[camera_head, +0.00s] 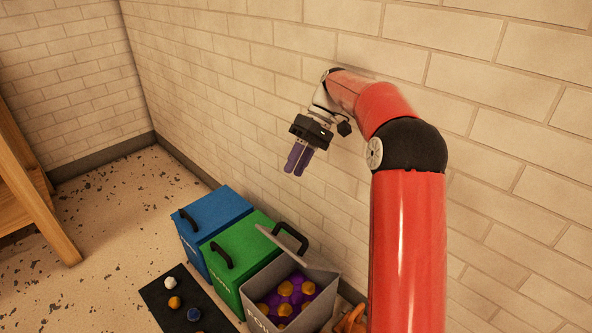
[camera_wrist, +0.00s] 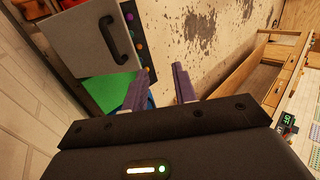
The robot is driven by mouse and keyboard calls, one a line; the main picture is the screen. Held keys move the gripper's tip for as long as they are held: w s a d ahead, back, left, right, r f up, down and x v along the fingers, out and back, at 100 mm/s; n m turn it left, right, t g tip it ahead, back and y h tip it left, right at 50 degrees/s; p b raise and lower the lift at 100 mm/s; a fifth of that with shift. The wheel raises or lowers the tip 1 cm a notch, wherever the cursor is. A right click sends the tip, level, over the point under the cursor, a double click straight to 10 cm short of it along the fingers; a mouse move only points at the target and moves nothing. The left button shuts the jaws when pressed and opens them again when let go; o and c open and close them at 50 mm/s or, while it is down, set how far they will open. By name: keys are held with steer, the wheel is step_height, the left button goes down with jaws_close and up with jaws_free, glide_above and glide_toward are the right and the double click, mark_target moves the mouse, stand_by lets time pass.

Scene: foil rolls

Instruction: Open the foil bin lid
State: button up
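Three bins stand in a row along the wall in the camera_head view: a blue one (camera_head: 215,212), a green one (camera_head: 245,245) and a grey one (camera_head: 318,318). The blue and green lids are shut, each with a black handle. The grey lid (camera_head: 300,259) is raised and tilted, with purple and orange balls visible inside that bin. My gripper (camera_head: 297,158) is above the bins, near the wall, open and empty. In the wrist view its fingers (camera_wrist: 162,86) are apart; the grey lid (camera_wrist: 85,42) shows beyond, untouched.
A dark mat (camera_head: 166,315) with several small balls lies on the floor before the bins. A wooden frame (camera_head: 35,190) stands at the left. Orange items (camera_head: 350,319) show at the grey bin's right, partly behind my arm. The brick wall is close behind. Speckled floor at left is clear.

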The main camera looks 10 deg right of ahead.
steer(key=f+n+b, duration=0.1)
steer(key=s+a+f+n+h+b, duration=0.1)
steer(key=f+n+b, duration=0.1)
steer(key=a+f+n+t+h+b, duration=0.1)
steer(key=shift+s+a+f+n+b, duration=0.1)
steer(key=shift+s+f+n+b, duration=0.2)
steer(key=shift+s+b, duration=0.1)
jaws_close()
steer(key=n+t+h+b, duration=0.4)
steer(key=n+h+b, duration=0.2)
steer(key=n+b, duration=0.6)
glide_toward(306, 243)
steer(key=shift+n, duration=0.6)
steer(key=w+a+f, duration=0.1)
steer(key=f, duration=0.2)
steer(key=w+a+f, duration=0.1)
steer(key=f, duration=0.2)
steer(key=w+a+f+p, duration=0.1)
steer(key=f, duration=0.2)
steer(key=shift+w+a, duration=0.2)
steer(key=shift+r, duration=0.1)
